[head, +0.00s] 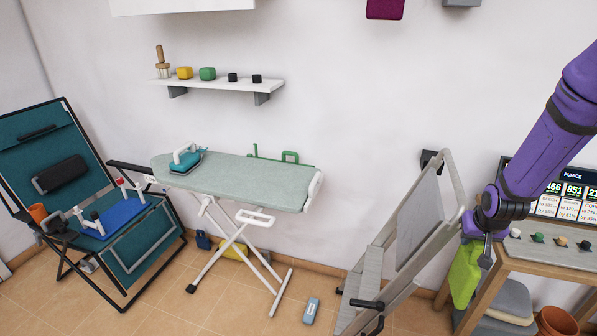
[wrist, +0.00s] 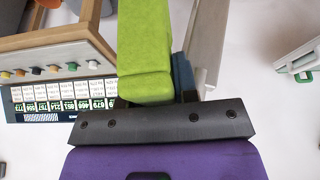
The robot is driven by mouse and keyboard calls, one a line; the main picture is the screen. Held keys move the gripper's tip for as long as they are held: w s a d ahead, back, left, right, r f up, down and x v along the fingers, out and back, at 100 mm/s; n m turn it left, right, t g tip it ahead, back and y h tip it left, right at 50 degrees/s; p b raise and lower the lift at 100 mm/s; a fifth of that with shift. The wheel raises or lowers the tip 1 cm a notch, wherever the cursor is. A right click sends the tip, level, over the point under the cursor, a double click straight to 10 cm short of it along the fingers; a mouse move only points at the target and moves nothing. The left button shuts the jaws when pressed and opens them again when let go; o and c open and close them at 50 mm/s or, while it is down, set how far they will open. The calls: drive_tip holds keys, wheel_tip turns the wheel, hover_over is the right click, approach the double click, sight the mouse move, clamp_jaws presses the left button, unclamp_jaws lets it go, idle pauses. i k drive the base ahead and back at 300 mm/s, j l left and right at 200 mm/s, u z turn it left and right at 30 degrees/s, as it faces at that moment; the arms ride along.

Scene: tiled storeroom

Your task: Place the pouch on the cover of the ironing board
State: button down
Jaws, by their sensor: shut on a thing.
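My gripper (head: 482,240) hangs at the right of the head view, in front of the small wooden table. It is shut on a lime-green pouch (head: 463,277), which hangs below it. In the wrist view the pouch (wrist: 145,50) extends away from between the fingers (wrist: 152,97). The ironing board's pale green cover (head: 245,180) lies to the left, beyond the stepladder, apart from the pouch. A teal iron (head: 185,160) stands on the cover's left end; the middle and right of the cover are bare.
A grey stepladder (head: 372,262) stands between my gripper and the ironing board. A wooden table (head: 540,264) with several small knobs and a price board (head: 563,190) is at right. A teal folding chair (head: 50,150) holding items is at left. A light-blue object (head: 311,310) lies on the floor.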

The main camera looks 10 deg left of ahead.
sight(274, 185)
drive_tip(key=i+j, duration=0.1)
drive_tip(key=j, duration=0.9)
drive_tip(key=j+z, duration=0.1)
drive_tip(key=j, duration=0.95)
drive_tip(key=i, duration=0.05)
